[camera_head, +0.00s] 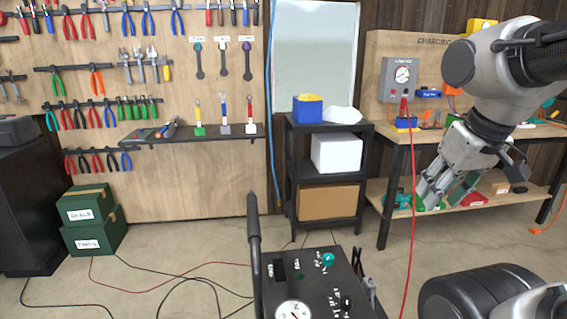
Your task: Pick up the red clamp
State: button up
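A small red clamp (404,103) stands upright on a blue block at the left front of the charging bench (440,133). A red cable (411,200) runs from it down past the bench edge to the floor. My gripper (438,197) hangs in front of the bench, right of the cable, with its fingers pointing down and left. It is below the clamp in the picture and apart from it. Its fingers look spread, with nothing seen between them.
A gauge box (399,78) stands behind the clamp. A black cart with a dial (293,311) and an upright handle (254,240) is in front. A black shelf (291,170) with boxes stands left of the bench. Cables lie on the floor at left.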

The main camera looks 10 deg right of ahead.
aim_at(403, 100)
jog(key=i+l+u, duration=0.1)
jog(key=l, duration=1.1)
jog(key=l+u, duration=0.1)
jog(key=l, duration=1.1)
jog(key=i+l, duration=0.25)
jog(key=i+l+u, duration=0.1)
jog(key=i+l, duration=0.15)
jog(key=l, duration=0.25)
jog(key=i+l, duration=0.25)
jog(key=i+l+u, duration=0.15)
jog(key=l, duration=0.35)
jog(key=i+l, duration=0.25)
jog(key=i, duration=0.15)
jog(key=i+l, duration=0.25)
jog(key=i, duration=0.2)
jog(key=i+l, duration=0.2)
jog(key=i, duration=0.2)
jog(key=u, duration=0.05)
